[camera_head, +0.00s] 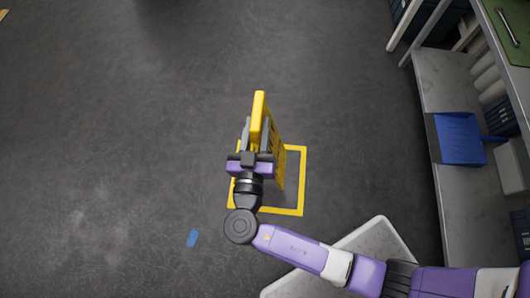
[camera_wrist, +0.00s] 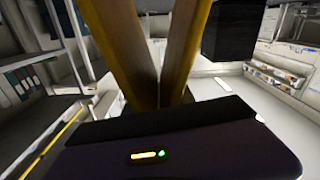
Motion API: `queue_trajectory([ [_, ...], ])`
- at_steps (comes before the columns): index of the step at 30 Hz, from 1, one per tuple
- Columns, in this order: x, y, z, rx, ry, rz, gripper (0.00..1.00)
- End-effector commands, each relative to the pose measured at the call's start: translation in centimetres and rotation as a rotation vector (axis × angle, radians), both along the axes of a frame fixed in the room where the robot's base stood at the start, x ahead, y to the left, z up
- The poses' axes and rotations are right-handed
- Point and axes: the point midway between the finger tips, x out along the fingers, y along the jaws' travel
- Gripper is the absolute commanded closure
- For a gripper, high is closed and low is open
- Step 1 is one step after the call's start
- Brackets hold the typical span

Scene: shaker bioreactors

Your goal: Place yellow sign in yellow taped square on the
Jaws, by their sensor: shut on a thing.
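The yellow sign (camera_head: 259,115) is a folding floor sign, seen from above in the head view. My gripper (camera_head: 256,150) is shut on its upper part. In the wrist view the sign's panels (camera_wrist: 128,40) rise close in front of the camera and spread apart in a V. The yellow taped square (camera_head: 303,165) is on the grey floor, and the sign appears over its left and middle part. My gripper and arm hide part of the square's left side. I cannot tell whether the sign's feet touch the floor.
A metal shelf unit (camera_head: 425,85) with a blue dustpan (camera_head: 460,138) stands along the right. The floor to the left and above the square is clear.

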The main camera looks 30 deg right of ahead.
Motion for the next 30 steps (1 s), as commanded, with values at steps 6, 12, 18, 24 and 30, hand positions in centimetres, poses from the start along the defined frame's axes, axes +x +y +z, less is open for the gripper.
queue_trajectory([
  [6, 0.1, 0.0, -5.5, -0.004, 0.002, 0.000, 1.00],
  [12, 0.1, 0.0, -10.2, -0.003, 0.001, 0.000, 1.00],
  [18, 0.1, 0.0, -13.5, -0.002, -0.001, 0.000, 1.00],
  [24, 0.1, 0.0, -14.7, -0.002, -0.001, -0.001, 1.00],
  [30, 0.1, 0.0, -17.7, -0.002, 0.000, 0.000, 1.00],
])
